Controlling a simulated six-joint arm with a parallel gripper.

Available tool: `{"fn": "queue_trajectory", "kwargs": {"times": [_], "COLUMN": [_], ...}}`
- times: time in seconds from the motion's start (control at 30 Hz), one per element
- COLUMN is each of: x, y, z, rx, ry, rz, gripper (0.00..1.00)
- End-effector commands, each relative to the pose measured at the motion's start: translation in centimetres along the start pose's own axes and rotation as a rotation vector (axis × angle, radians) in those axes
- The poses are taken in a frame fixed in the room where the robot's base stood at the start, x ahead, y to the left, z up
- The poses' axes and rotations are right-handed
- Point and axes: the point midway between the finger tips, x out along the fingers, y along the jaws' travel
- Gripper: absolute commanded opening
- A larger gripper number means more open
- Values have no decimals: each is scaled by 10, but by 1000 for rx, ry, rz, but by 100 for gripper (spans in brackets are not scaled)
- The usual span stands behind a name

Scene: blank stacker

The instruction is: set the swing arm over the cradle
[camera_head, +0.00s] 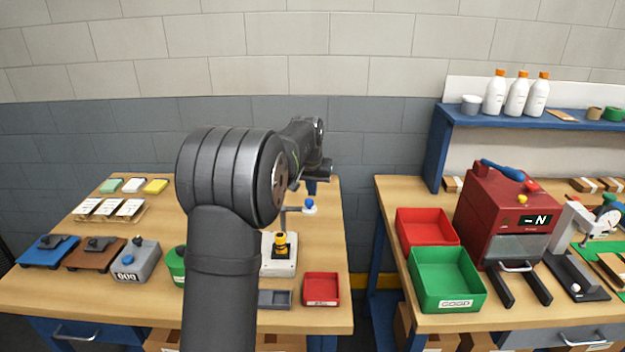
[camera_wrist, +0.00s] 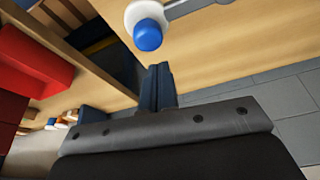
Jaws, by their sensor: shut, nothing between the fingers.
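The swing arm (camera_head: 293,209) is a thin grey bar with a white disc and a blue knob (camera_head: 309,202) at its right end. The bar and the blue knob (camera_wrist: 148,36) also show in the wrist view, at the top. A white base (camera_head: 279,267) with a yellow and black part (camera_head: 280,244) stands in front of the bar; I cannot tell which part is the cradle. My gripper (camera_wrist: 155,68) is shut and empty, with its dark blue fingertips close to the knob. My arm hides part of the table.
A red tray (camera_head: 321,289) and a grey tray (camera_head: 274,299) lie at the front. Blue, brown and grey fixtures and several cards sit at left. A gap separates this table from the right bench, which holds red and green bins (camera_head: 446,281) and a red machine (camera_head: 507,220).

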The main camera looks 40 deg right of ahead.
Motion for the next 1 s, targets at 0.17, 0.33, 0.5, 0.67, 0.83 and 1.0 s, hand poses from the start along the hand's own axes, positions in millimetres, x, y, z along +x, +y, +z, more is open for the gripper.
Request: {"fn": "queue_trajectory", "kwargs": {"times": [0.17,0.33,0.5,0.67,0.83,1.0], "x": [-3,-4,-4,-4,-5,-6], "y": [0,0,0,0,1,2], "z": [14,17,17,17,20,22], "rx": [0,0,0,3,30,61], "ry": [-3,-2,-2,-2,-2,-3], "rz": [0,0,0,1,10,22], "gripper": [0,0,0,0,0,0]}}
